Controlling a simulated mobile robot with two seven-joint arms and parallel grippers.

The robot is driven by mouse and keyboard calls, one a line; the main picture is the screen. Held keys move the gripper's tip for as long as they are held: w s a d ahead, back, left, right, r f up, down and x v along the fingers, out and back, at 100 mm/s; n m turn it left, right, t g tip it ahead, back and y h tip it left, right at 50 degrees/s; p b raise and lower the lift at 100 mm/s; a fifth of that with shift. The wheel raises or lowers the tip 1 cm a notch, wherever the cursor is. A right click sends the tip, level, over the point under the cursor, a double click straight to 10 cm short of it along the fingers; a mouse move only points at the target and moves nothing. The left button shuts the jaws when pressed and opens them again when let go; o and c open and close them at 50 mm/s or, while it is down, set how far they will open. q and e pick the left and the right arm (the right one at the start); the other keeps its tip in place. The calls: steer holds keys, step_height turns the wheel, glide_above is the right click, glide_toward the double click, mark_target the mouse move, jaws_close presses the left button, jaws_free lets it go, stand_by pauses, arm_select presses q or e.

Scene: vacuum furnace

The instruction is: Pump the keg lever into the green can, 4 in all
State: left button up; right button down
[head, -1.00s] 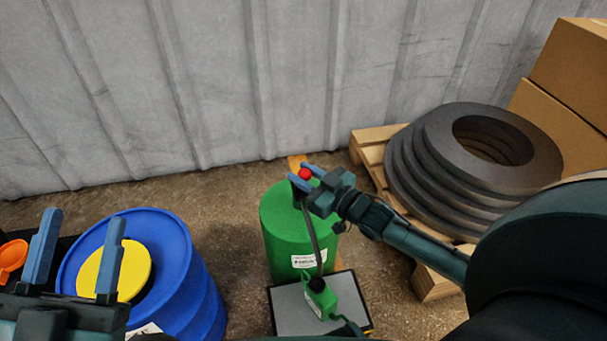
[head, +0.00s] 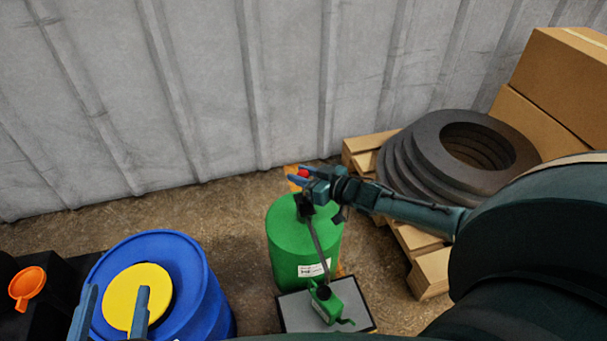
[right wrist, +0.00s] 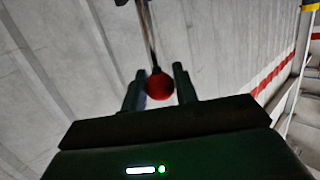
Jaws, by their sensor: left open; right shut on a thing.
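The green keg (head: 290,245) stands upright on the floor in the middle of the head view. The pump lever's red knob (head: 303,173) shows above its top. My right gripper (head: 300,176) is shut on the knob; in the right wrist view the red knob (right wrist: 160,86) sits between the two fingers, with the lever's rod running away from it. A dark spout (head: 319,245) slants down from the keg's top toward the small green can (head: 340,304) in front, ending at or over its opening. My left gripper (head: 111,305) is open and empty at the lower left.
The can stands on a grey tray (head: 297,312). A blue drum (head: 185,265) with a yellow lid (head: 127,300) and an orange funnel (head: 27,284) are at left. Dark rings (head: 405,165) on a pallet (head: 425,275) and cardboard boxes (head: 560,75) are at right. A corrugated wall closes the back.

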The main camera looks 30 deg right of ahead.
steer(key=shift+w+d+f+b, duration=0.15)
steer(key=shift+w+d, duration=0.1)
steer(key=shift+w, duration=0.3)
steer(key=shift+w+d+f+b, duration=0.15)
steer(key=shift+w+d, duration=0.1)
steer(key=shift+w, duration=0.3)
arm_select(q)
steer(key=shift+f, duration=0.1)
arm_select(e)
steer(key=shift+w+d+f, duration=0.15)
steer(key=shift+w, duration=0.15)
steer(key=shift+f, duration=0.1)
steer(key=c, duration=1.1)
jaws_free()
steer(key=shift+c, duration=0.2)
arm_select(q)
steer(key=shift+d, duration=0.1)
steer(key=shift+r, duration=0.2)
arm_select(e)
steer(key=shift+s, duration=0.15)
